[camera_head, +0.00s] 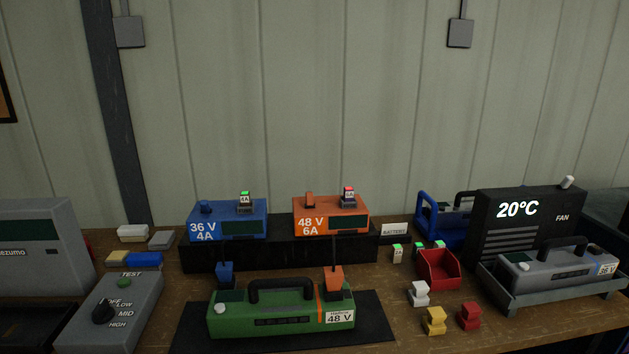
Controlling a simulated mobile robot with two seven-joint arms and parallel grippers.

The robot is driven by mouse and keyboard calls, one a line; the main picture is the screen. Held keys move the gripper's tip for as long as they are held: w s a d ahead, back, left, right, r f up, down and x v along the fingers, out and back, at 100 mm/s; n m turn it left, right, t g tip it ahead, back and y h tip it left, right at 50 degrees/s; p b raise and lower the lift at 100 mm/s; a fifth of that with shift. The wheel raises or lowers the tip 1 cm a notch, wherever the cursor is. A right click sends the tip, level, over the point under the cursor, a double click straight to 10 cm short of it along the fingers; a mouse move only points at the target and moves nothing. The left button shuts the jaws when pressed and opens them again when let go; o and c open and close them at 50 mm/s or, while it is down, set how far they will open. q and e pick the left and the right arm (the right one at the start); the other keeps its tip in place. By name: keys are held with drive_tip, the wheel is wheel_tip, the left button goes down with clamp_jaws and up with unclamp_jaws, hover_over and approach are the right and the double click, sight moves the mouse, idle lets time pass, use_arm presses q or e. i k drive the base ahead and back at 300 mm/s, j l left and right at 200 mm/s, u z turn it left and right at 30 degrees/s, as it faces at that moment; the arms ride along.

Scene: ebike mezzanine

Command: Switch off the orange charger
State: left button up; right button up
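The orange charger (330,222), marked 48 V 6A, stands on a black riser (290,255) at the back of the bench. On its top are a small orange switch or knob (309,199) at the left and a dark block marked 6A (348,197) with a reddish lit top at the right. Its front has a dark display. An orange plug (333,278) on a dark cable sits at the right end of a green 48 V battery (270,312) in front of it. Whether the switch is on or off is too small to tell. Neither gripper shows.
A blue 36 V 4A charger (230,222) stands to the left, with a blue plug (224,270) below. A red bin (438,268), small coloured blocks, a grey battery (560,268) and a black fan unit (525,222) fill the right. A grey dial box (120,312) is front left.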

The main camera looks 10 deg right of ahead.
sight(309, 203)
drive_tip(key=i+l, duration=0.2)
drive_tip(key=i, duration=0.3)
drive_tip(key=i+l, duration=0.2)
drive_tip(key=i, duration=0.35)
drive_tip(key=k+l+z, duration=0.25)
drive_tip(key=k+l, duration=0.2)
